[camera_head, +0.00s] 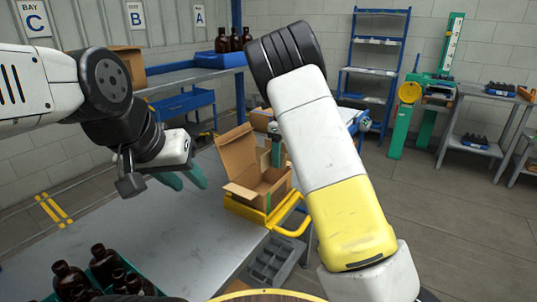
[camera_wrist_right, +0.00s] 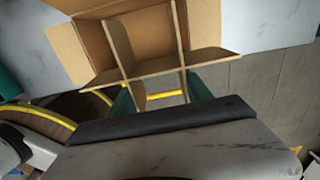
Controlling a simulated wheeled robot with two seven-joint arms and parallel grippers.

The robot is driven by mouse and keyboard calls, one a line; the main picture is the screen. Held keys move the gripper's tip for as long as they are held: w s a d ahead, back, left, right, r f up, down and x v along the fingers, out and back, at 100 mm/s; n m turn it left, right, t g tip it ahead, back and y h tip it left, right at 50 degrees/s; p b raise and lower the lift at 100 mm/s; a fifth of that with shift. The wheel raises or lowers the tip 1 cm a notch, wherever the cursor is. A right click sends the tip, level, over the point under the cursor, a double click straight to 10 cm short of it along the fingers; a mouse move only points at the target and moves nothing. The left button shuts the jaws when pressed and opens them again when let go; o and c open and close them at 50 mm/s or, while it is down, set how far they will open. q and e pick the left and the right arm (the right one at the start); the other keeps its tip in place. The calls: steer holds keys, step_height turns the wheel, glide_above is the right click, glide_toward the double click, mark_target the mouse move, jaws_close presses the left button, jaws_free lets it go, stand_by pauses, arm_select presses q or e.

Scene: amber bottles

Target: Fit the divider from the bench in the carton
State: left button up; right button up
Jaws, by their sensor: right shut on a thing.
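My right gripper (camera_wrist_right: 160,97) is shut on the divider (camera_wrist_right: 150,68), a lattice of crossed brown card strips, which overlaps the carton's opening. How deep the divider sits cannot be told. In the head view my right arm hides most of this gripper; a green finger (camera_head: 277,153) shows at the carton. My left gripper (camera_head: 182,180) is open and empty above the bench, left of the carton.
The grey bench (camera_head: 150,235) is largely clear in the middle. Amber bottles (camera_head: 68,277) stand in a green crate at the front left. A grey compartmented tray (camera_head: 275,262) lies right of the bench. A blue shelf (camera_head: 375,70) stands behind.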

mark_target(270, 157)
steer(key=a, duration=0.2)
steer(key=s+a, duration=0.1)
steer(key=a, duration=0.1)
steer(key=shift+s+a+r, duration=0.1)
steer(key=shift+s+r, duration=0.05)
step_height(270, 157, down, 7)
steer(key=shift+r, duration=0.15)
stand_by(0.3)
stand_by(0.7)
steer(key=shift+f, duration=3.75)
steer(key=shift+f, duration=0.15)
steer(key=o, duration=1.4)
